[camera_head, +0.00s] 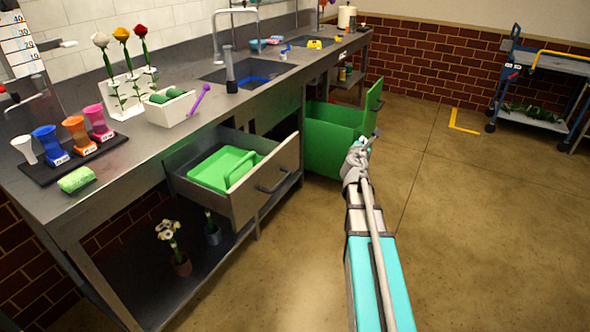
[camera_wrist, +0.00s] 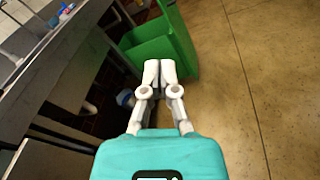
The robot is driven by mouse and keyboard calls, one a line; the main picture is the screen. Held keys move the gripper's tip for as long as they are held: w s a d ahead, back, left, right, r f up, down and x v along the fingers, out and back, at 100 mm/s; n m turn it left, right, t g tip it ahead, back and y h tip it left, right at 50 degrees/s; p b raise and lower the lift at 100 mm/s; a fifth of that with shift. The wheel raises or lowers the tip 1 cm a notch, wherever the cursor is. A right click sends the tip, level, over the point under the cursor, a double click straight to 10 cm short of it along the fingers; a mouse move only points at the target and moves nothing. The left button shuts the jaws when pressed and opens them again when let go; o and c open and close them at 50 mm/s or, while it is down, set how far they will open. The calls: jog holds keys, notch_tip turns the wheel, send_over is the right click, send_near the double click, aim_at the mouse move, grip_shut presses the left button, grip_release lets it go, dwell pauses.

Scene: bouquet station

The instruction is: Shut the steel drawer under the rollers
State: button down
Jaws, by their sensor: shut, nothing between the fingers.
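The steel drawer (camera_head: 265,188) stands pulled out from under the worktop. Its grey front carries a bar handle, and a green tray (camera_head: 222,168) lies inside it. Above it on the worktop is a white box (camera_head: 178,111) with green rolls, possibly the rollers. My gripper (camera_head: 373,137) is to the right of the drawer, apart from its front and out over the floor side. In the wrist view my gripper (camera_wrist: 160,64) has its fingers together with nothing between them.
A green bin-like drawer (camera_head: 335,128) also stands open beyond the steel drawer, close to my gripper; it shows in the wrist view (camera_wrist: 160,45). Potted flowers (camera_head: 174,248) stand on the lower shelf. A blue cart (camera_head: 548,85) is at the back right. The floor at right is clear.

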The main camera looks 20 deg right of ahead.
aim_at(290, 161)
jog(key=w+a+f+n+t+y+b, duration=0.25)
jog(key=a+n+t+y+b, duration=0.35)
jog(key=n+y, duration=0.55)
jog(key=s+a+f+n+g+y+b, duration=0.3)
jog(key=s+a+f+n+g+y, duration=0.2)
jog(key=n+y, duration=0.4)
jog(key=shift+s+a+f+g+y, duration=0.35)
jog(key=shift+s+a+g+y, duration=0.5)
jog(key=shift+s+y, duration=0.3)
jog(key=shift+a+n, duration=0.1)
jog(key=shift+n, duration=0.15)
jog(key=shift+x, duration=7)
jog(key=shift+w, duration=0.1)
